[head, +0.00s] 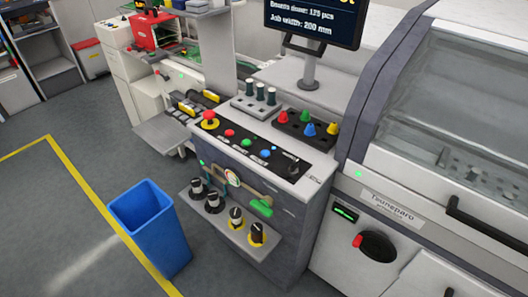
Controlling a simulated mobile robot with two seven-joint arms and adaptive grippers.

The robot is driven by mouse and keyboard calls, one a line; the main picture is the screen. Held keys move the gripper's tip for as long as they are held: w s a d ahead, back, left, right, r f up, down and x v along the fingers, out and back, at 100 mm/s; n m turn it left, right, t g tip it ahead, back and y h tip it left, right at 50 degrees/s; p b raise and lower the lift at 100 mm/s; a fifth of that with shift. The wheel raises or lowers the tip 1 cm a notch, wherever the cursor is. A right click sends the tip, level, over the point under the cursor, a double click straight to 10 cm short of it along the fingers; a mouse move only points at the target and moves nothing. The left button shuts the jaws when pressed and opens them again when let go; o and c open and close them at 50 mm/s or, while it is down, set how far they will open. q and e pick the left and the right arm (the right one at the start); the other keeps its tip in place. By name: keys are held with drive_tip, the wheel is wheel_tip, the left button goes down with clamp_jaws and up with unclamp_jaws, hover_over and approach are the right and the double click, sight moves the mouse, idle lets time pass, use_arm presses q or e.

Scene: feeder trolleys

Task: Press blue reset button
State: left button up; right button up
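The blue reset button (265,153) is a small round blue cap on the black control strip (282,161) along the front top edge of the grey cabinet. A green button (246,143) and a red button (229,133) sit to its left in the same row. A red emergency-stop knob (209,117) on a yellow base is at the strip's left end. A dark lever or switch (292,162) is to the right of the blue button. Neither of my grippers shows in the head view, and nothing covers the blue button.
A blue bin (150,228) stands on the floor left of the cabinet. A low shelf (225,225) with several knobs juts out below the panel. A monitor (312,22) and a tray of coloured cones (306,125) are behind it. A large machine (440,130) fills the right.

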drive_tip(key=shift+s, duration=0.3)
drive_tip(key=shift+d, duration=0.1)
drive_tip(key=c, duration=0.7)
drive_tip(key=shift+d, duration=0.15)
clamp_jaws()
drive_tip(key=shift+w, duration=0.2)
